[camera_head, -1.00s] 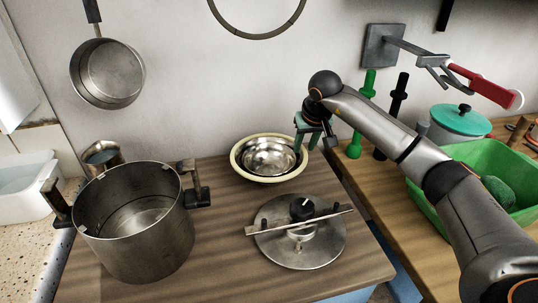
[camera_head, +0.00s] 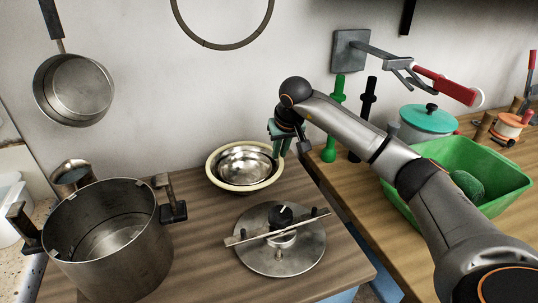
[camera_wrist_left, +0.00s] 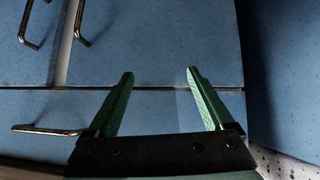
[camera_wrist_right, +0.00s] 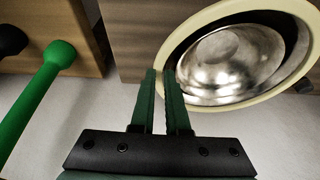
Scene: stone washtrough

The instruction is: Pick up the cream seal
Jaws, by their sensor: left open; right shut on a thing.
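The cream seal (camera_head: 215,182) is a pale ring around a shiny steel bowl (camera_head: 243,163) at the back of the wooden worktop. In the right wrist view the cream seal (camera_wrist_right: 220,105) fills the upper right. My right gripper (camera_head: 281,150) is at the right edge of the ring. In its wrist view its green fingers (camera_wrist_right: 161,74) are close together at the ring's left side, shut on it. The exact contact is hard to see. My left gripper (camera_wrist_left: 160,73) is open and empty in front of blue cabinet fronts, and out of the head view.
A steel pot (camera_head: 110,255) stands at left, and a steel lid (camera_head: 282,255) with a crossbar lies in front of the bowl. Green (camera_head: 333,120) and black (camera_head: 363,115) rods, a green basin (camera_head: 500,170) and a teal-lidded pot (camera_head: 427,118) are at right.

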